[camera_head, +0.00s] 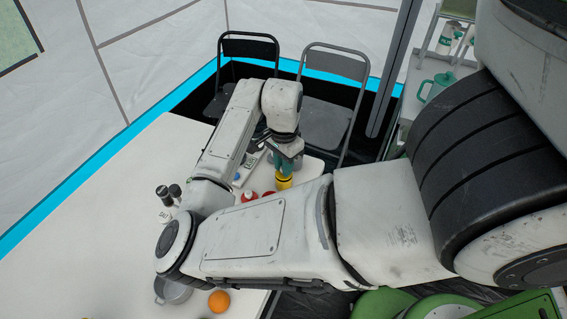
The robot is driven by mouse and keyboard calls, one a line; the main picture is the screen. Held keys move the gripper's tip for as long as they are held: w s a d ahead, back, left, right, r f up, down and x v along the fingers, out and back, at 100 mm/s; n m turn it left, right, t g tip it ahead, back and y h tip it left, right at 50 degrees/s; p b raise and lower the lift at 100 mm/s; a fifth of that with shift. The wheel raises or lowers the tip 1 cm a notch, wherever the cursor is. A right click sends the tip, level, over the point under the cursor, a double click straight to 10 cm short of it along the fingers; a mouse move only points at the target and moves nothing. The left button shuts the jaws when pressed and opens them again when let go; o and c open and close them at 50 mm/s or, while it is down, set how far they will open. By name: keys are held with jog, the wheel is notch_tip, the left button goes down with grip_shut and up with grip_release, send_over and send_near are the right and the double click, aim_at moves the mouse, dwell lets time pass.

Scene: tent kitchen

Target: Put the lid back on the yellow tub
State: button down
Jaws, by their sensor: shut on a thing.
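The yellow tub (284,184) is near the table's right end, small in the head view and partly covered by my gripper and arm. My gripper (286,168) points down right over the tub, its teal fingers shut on what looks like the lid. The lid is mostly hidden between the fingers and the tub's top. I cannot tell whether the lid is touching the tub's rim or tilted.
Red-topped items (250,196) stand left of the tub. Dark-capped bottles (163,192), a metal pot (173,290) and an orange (219,301) are also on the white table (85,235). Two folding chairs (330,92) stand behind it, and a shelf (412,100) is at right.

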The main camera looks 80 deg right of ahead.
jog(key=shift+c, duration=2.2)
grip_release()
jog(key=shift+r, duration=0.1)
jog(key=shift+r+p, duration=3.25)
jog(key=shift+r, duration=0.15)
grip_shut()
